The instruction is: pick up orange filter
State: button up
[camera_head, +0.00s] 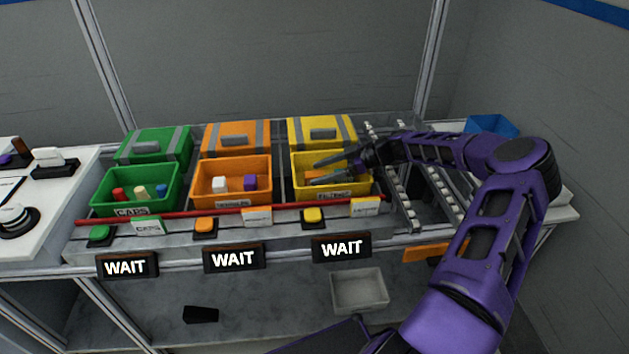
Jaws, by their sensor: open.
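A small orange piece (346,174), which looks like the orange filter, shows inside the yellow bin (299,187). My gripper (318,171) reaches in from the right over this bin. Its two dark fingers are spread apart, one above and one below the orange piece in the picture. The fingers and wrist partly cover the piece, and I cannot tell whether they touch it. Nothing is seen clamped between the fingertips.
An orange bin (230,198) and a green bin (133,208) with small parts stand to the left. Lidded boxes stand behind them. A red bar (160,215) runs along the front. Roller rails (402,205) lie right of the yellow bin. A pale tray (359,291) sits below.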

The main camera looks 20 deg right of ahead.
grip_shut()
dwell(0.3)
